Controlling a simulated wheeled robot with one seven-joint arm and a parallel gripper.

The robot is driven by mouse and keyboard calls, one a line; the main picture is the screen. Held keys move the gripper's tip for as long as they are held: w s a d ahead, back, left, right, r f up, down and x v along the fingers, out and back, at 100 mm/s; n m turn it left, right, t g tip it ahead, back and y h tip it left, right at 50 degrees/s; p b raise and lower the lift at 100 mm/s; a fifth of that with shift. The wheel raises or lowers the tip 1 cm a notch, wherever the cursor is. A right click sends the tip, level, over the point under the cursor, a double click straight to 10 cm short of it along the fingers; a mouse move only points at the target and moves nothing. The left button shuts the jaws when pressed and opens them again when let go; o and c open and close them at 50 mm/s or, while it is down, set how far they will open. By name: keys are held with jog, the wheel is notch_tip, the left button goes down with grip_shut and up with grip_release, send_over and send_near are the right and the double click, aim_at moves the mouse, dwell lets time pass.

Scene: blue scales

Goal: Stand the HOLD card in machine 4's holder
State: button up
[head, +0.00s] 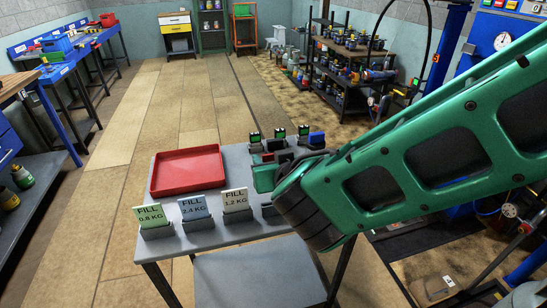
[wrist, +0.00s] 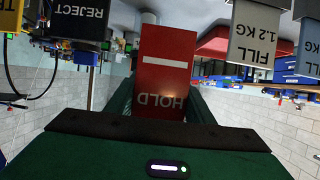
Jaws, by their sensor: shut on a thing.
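The red HOLD card (wrist: 165,72) with a white bar is between the fingers of my gripper (wrist: 163,98), which is shut on it. In the wrist view its lettering is upside down. Several dark small devices with green displays (head: 280,134) stand at the table's back right. I cannot tell which, if any, is machine 4, and its holder is not identifiable.
Cards reading FILL 0.8 KG (head: 153,216), FILL 2.4 KG (head: 194,207) and FILL 1.2 KG (head: 235,200) stand in grey holders along the table's front. A red tray (head: 188,170) lies behind them. A REJECT card (wrist: 83,18) shows in the wrist view. Floor at left is clear.

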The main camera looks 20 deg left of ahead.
jog(key=shift+f, duration=0.1)
jog(key=shift+f, duration=3.1)
jog(key=shift+f, duration=0.95)
jog(key=o, duration=1.1)
jog(key=shift+o, duration=0.2)
jog(key=shift+s, duration=0.1)
